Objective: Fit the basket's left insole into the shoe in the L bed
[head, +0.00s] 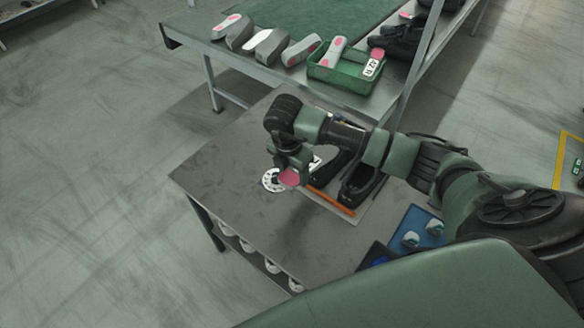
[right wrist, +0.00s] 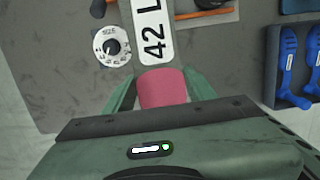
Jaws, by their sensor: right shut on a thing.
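My right gripper (head: 290,172) is over the near workbench. It is shut on an insole (right wrist: 153,30), pink at the gripped end, with a white label reading "42 L" in the right wrist view. Bed letters cannot be read. The green basket (head: 330,77) on the back table holds an insole with a white label (head: 371,67). My left gripper is not in view.
A white dial (right wrist: 111,46) lies on the bench beside the held insole. An orange bar (head: 331,202) lies along the board. A blue tray (head: 422,228) is at the bench's right. Several grey and pink pieces (head: 265,45) line the back table. The bench's left part is clear.

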